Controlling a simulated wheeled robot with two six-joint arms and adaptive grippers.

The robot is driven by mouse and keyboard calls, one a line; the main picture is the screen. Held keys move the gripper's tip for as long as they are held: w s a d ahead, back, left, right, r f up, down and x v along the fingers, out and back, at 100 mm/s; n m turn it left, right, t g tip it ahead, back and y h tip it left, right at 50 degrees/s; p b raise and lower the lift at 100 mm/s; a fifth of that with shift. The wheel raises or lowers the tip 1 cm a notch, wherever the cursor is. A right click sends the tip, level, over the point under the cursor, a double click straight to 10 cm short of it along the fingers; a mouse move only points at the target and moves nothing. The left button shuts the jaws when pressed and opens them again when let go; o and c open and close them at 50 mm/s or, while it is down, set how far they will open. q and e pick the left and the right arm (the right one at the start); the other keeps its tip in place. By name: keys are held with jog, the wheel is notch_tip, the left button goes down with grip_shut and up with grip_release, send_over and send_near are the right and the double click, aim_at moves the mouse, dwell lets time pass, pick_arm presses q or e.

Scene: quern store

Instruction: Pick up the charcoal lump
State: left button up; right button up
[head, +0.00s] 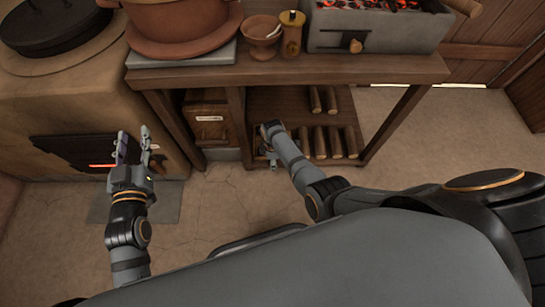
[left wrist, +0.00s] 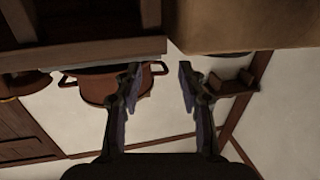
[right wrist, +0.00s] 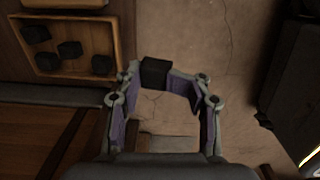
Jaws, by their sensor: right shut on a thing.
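The charcoal lump (right wrist: 155,72) is a small black block in the right wrist view. My right gripper (right wrist: 160,80) is closed around it at the fingertips, clear of the wooden tray. In the head view my right gripper (head: 270,161) is low at the front of the lower shelf, and the lump cannot be made out there. My left gripper (head: 134,146) is open and empty in front of the clay oven. Its spread fingers also show in the left wrist view (left wrist: 157,78).
A shallow wooden tray (right wrist: 72,79) holds several other black lumps. Cut logs (head: 334,143) lie on the lower shelf, beside a wooden box (head: 208,121). The clay oven (head: 60,107) has a glowing opening. Clear floor (head: 240,205) lies in front.

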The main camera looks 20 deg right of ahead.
jog(key=shift+s+a+r+p, duration=0.1)
jog(key=shift+s+r+p, duration=0.15)
jog(key=shift+s+p, duration=0.1)
pick_arm(q)
jog(key=s+f+g+p, duration=0.1)
jog(key=s+f+g, duration=0.3)
jog(key=f, duration=0.4)
jog(key=s+f+g, duration=0.4)
jog(key=f, duration=0.3)
pick_arm(e)
jog(key=shift+s+a+r, duration=0.1)
jog(key=shift+s+r, duration=0.05)
jog(key=shift+s, duration=0.15)
pick_arm(q)
jog(key=s+f+g+p, duration=0.3)
jog(key=s+f+g, duration=0.1)
jog(key=s, duration=0.5)
jog(key=shift+d+f+g, duration=0.2)
jog(key=shift+d+g, duration=0.15)
jog(key=shift+g, duration=0.55)
pick_arm(e)
jog(key=shift+s+a+r, duration=0.2)
jog(key=shift+s+r, duration=0.05)
jog(key=shift+s, duration=0.4)
jog(key=shift+s+a+r, duration=0.15)
jog(key=shift+s+r, duration=0.1)
jog(key=shift+s, duration=0.35)
